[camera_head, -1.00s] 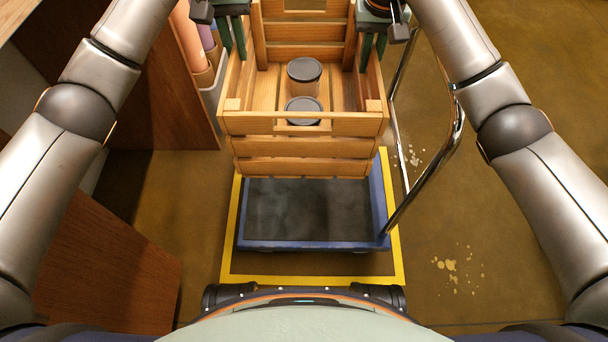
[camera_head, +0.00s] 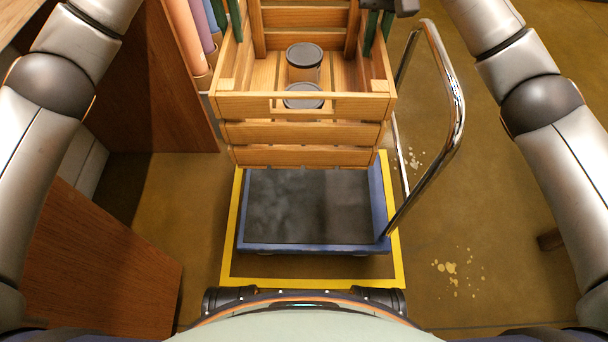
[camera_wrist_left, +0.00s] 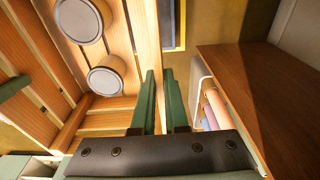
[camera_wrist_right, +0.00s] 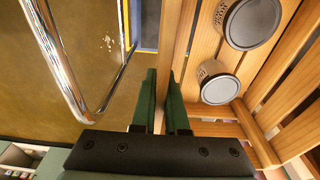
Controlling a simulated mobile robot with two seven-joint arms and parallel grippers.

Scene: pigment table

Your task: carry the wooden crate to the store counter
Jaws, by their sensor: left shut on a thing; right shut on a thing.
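The slatted wooden crate (camera_head: 302,134) hangs level in the upper middle of the head view, above the far part of a blue trolley (camera_head: 310,249). Two lidded tins stand inside it, a far tin (camera_head: 304,62) and a near tin (camera_head: 302,97). My left gripper (camera_head: 228,20) is shut on the crate's left side wall; in the left wrist view its green fingers (camera_wrist_left: 159,78) pinch the board. My right gripper (camera_head: 378,28) is shut on the right side wall, and its fingers (camera_wrist_right: 163,78) pinch that board in the right wrist view. The store counter cannot be identified.
The trolley's chrome handle (camera_head: 457,110) rises close to the crate's right side. A brown wooden panel (camera_head: 180,100) and coloured rolls (camera_head: 186,35) stand close on the left. Another wooden piece (camera_head: 105,265) is at lower left. Yellow floor tape (camera_head: 310,282) surrounds the trolley.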

